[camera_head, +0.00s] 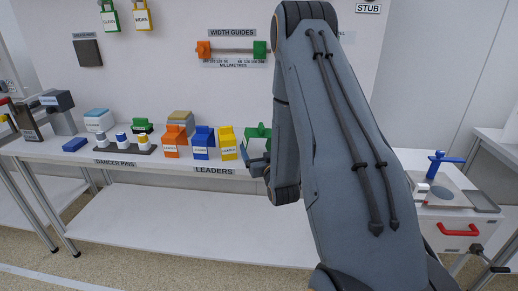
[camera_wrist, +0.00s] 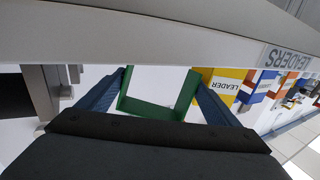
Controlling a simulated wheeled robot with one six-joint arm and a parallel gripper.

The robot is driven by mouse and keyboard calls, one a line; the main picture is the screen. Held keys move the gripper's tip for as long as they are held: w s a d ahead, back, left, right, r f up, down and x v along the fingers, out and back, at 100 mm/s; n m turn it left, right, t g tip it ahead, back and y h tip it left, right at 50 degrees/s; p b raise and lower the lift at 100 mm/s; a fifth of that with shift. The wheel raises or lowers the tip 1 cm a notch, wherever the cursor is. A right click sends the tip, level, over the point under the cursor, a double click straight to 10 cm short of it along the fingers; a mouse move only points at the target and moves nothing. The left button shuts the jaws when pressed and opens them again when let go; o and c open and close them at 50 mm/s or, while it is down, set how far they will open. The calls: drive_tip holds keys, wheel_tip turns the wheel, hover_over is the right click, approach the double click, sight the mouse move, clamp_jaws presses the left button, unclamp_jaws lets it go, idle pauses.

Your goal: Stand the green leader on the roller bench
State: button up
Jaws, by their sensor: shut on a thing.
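The green leader (camera_head: 257,132) is at the right end of the leader row in the head view, partly hidden by my arm. In the wrist view it shows as a green frame (camera_wrist: 150,108) around a white face, between my two blue-grey fingers. My gripper (camera_head: 258,163) is shut on it; the fingers (camera_wrist: 160,85) press on its two sides. I cannot tell whether its underside touches the bench. I cannot tell for sure which surface is the roller bench; a side bench with a blue handle (camera_head: 446,159) stands at the right.
Yellow (camera_head: 228,147), blue (camera_head: 203,148) and orange (camera_head: 175,145) leaders stand left of the green one on the white bench (camera_head: 132,161). A spacer pin tray (camera_head: 124,147) is further left. A red-handled drawer (camera_head: 458,229) fronts the right bench. The lower shelf is clear.

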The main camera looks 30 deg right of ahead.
drive_tip(key=o, duration=1.5)
drive_tip(key=shift+o, duration=0.2)
drive_tip(key=shift+r, duration=0.1)
drive_tip(key=shift+r, duration=0.25)
drive_tip(key=b+v, duration=0.1)
drive_tip(key=v, duration=1.1)
drive_tip(key=s+a+f+n+g+y, duration=0.2)
drive_tip(key=a+f+g+y, duration=0.1)
drive_tip(key=a+g, duration=0.6)
drive_tip(key=s+a+r+g, duration=0.2)
drive_tip(key=s+a+g, duration=0.2)
drive_tip(key=s, duration=0.5)
drive_tip(key=s+a+r+g, duration=0.2)
drive_tip(key=s+a+g, duration=0.2)
drive_tip(key=s, duration=0.6)
drive_tip(key=shift+a+r+y, duration=0.25)
drive_tip(key=shift+a+y, duration=0.15)
